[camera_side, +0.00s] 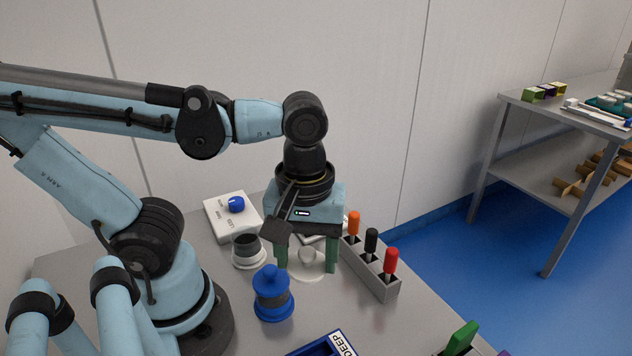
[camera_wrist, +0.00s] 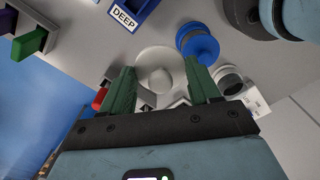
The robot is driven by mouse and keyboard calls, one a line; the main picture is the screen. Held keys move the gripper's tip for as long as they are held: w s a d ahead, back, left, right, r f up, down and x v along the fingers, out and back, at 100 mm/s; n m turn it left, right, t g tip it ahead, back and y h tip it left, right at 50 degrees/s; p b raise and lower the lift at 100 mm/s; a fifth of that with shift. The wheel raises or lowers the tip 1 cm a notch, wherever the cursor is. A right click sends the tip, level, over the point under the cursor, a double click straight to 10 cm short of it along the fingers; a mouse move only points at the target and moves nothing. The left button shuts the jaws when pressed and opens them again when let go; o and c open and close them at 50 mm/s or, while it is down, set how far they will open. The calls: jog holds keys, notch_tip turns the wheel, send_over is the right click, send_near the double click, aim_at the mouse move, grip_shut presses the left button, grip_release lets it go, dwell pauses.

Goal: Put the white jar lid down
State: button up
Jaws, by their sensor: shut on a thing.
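The white jar lid (camera_side: 306,274) is a round disc with a raised round knob. It sits low between the green fingers of my gripper (camera_side: 306,262), close to the grey tabletop. In the wrist view the lid (camera_wrist: 157,74) lies between the fingertips (camera_wrist: 160,78), with its knob towards the camera. My gripper points down and is shut on the lid, its fingers far apart on either side of it. I cannot tell whether the lid touches the table. Part of the lid's back is hidden by the gripper in the side view.
A blue spool-shaped jar (camera_side: 272,296) and a dark-and-white round piece (camera_side: 248,252) stand close on the left. A grey rack (camera_side: 378,283) with orange, black and red handles stands close on the right. A white box (camera_side: 222,222) with a blue knob is behind; a blue "DEEP" tray (camera_side: 318,346) is in front.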

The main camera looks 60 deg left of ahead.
jog(key=shift+d+f, duration=0.35)
jog(key=shift+d, duration=0.2)
jog(key=shift+d+f, duration=0.35)
jog(key=shift+d, duration=0.2)
jog(key=shift+f, duration=0.2)
jog(key=w+a+f, duration=0.2)
jog(key=a, duration=0.1)
jog(key=w+a+f, duration=0.2)
jog(key=a, duration=0.1)
jog(key=w+a+f, duration=0.2)
jog(key=a+f, duration=0.1)
jog(key=shift+a, duration=0.3)
jog(key=shift+f, duration=1.95)
jog(key=shift+f, duration=0.1)
jog(key=o, duration=1)
